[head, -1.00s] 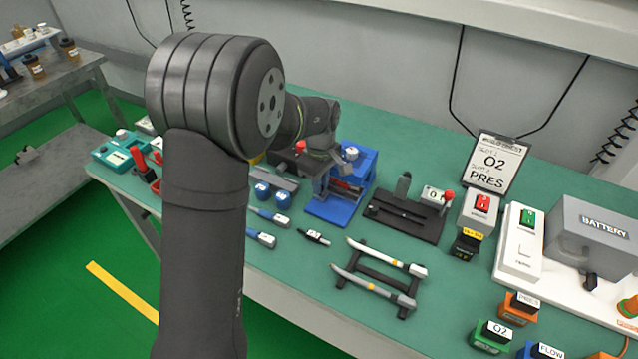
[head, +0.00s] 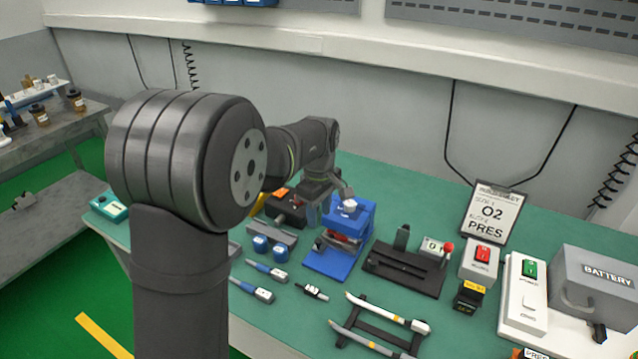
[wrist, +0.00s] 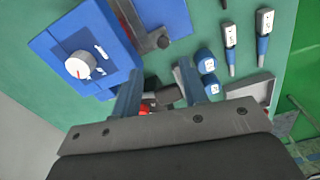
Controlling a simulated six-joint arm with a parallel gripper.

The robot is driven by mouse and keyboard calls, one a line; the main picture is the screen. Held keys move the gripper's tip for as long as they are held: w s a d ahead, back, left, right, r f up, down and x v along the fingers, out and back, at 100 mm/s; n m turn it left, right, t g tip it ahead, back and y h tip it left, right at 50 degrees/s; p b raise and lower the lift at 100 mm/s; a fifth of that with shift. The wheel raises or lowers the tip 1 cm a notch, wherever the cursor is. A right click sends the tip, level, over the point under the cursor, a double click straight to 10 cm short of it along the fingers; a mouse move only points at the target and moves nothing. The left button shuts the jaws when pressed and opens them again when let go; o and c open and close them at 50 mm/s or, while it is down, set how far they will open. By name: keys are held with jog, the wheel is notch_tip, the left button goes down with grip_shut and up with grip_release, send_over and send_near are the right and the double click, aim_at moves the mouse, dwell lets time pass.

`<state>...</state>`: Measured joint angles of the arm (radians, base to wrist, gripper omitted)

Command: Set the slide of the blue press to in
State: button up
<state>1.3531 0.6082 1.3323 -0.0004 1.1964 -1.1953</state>
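The blue press (head: 368,212) stands upright on the green bench in the head view, with a white knob (head: 349,205) on top and a red and dark part in its opening. In the wrist view the blue press (wrist: 58,45) is at upper left, its white knob (wrist: 79,66) showing a red mark. A dark bar with a grey end block (wrist: 152,40) sticks out over the blue base; I cannot tell how far in the slide sits. My gripper (wrist: 158,75) is open and empty, apart from the press. In the head view its fingertips are hard to make out.
Two blue caps (head: 270,245) and blue-handled tools (head: 262,278) lie left and in front of the press. A dark box with a red button (head: 288,205) stands left. A dark fixture with a red-knobbed lever (head: 405,265) is close on the right.

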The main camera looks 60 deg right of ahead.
notch_tip(320, 180, up, 10)
jog(key=shift+f, duration=0.25)
jog(key=shift+f, duration=0.15)
dwell(0.4)
